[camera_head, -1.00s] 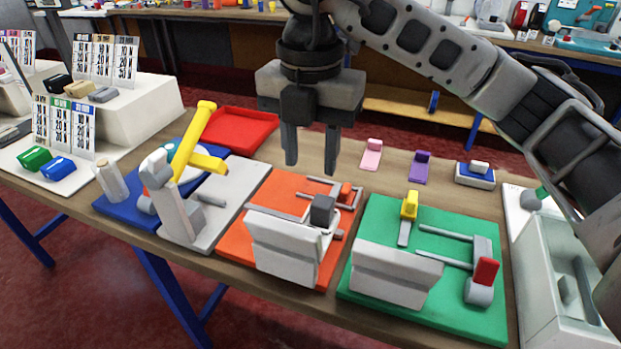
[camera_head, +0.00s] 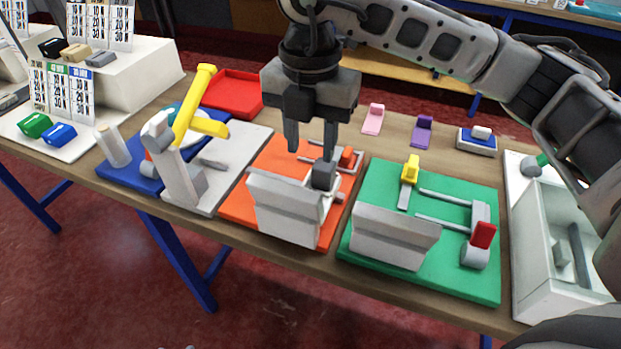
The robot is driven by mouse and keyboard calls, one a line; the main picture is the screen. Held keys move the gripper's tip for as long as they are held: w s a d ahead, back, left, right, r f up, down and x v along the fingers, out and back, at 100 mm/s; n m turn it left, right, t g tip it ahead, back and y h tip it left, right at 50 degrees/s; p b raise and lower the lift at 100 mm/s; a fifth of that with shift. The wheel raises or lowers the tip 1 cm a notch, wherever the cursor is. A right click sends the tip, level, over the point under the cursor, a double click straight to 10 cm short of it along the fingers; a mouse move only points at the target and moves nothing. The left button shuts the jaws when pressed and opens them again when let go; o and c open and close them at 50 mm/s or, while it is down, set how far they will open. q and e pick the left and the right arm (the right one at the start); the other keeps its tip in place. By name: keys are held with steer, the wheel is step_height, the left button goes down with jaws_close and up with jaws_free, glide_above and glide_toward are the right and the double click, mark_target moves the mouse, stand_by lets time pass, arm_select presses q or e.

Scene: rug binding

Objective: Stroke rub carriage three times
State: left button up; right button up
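My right gripper (camera_head: 311,150) hangs over the orange board (camera_head: 235,209), fingers pointing down and apart, with nothing between them. On the orange board, a dark grey block (camera_head: 323,174), likely the rub carriage, sits by grey rails behind a pale upright panel (camera_head: 284,208). The right fingertip appears just above or behind this block; I cannot tell whether they touch. A small orange-red block (camera_head: 347,157) sits at the right end of the rails. My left gripper is not in view.
Right of it is a green board (camera_head: 372,180) with a yellow lever (camera_head: 410,169), rails and a red-topped piece (camera_head: 482,235). Left stands a grey fixture with a yellow lever (camera_head: 184,120). A red tray (camera_head: 232,94) lies behind. A white bin (camera_head: 532,255) stands at right.

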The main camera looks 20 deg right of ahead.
step_height(320, 180, down, 10)
steer(key=shift+f+p, duration=0.1)
steer(key=shift+p, duration=0.35)
jaws_close()
steer(key=shift+w, duration=0.1)
